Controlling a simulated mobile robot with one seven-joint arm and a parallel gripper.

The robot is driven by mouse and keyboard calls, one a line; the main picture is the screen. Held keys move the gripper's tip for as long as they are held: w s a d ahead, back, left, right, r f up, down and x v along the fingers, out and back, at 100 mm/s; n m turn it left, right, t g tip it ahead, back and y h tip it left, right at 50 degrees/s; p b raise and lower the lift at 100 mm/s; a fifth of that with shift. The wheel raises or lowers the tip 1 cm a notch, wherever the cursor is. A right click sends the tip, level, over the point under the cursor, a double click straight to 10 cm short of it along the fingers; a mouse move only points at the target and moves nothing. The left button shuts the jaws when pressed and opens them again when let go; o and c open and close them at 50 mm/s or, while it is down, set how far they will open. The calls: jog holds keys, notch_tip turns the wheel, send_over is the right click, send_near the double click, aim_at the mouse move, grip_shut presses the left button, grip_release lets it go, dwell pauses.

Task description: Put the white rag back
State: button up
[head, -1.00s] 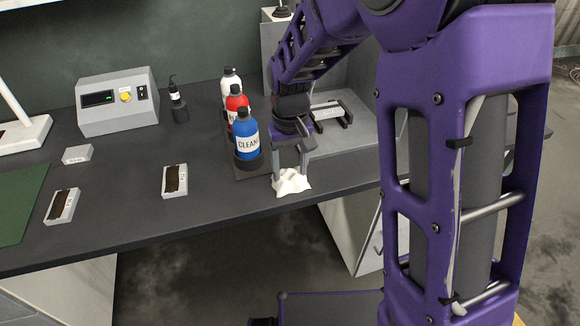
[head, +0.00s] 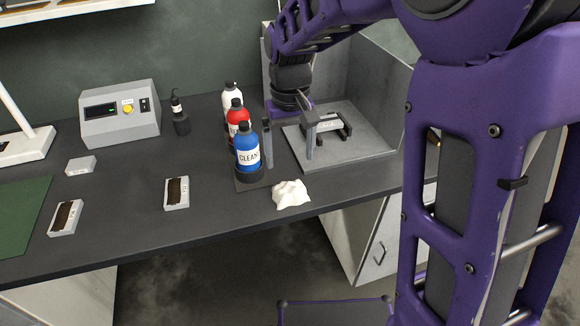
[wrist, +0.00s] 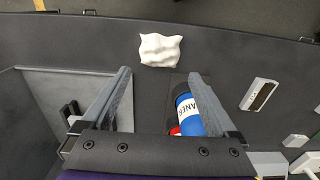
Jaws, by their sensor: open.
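The white rag (head: 290,194) lies crumpled on the dark counter near its front edge, in front of and to the right of the blue bottle. It also shows in the wrist view (wrist: 160,50), beyond my fingertips and apart from them. My gripper (head: 289,150) is open and empty, raised behind the rag. One finger is near the bottles and the other is in front of the grey tray. In the wrist view my two fingers (wrist: 160,75) are spread wide with nothing between their tips.
Blue (head: 247,152), red (head: 238,118) and white (head: 231,92) bottles stand in a row in a dark holder. A grey walled tray (head: 372,146) with a black bracket is at right. A control box (head: 120,114) and small labelled boxes (head: 176,193) are at left.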

jog(key=shift+r, duration=1.85)
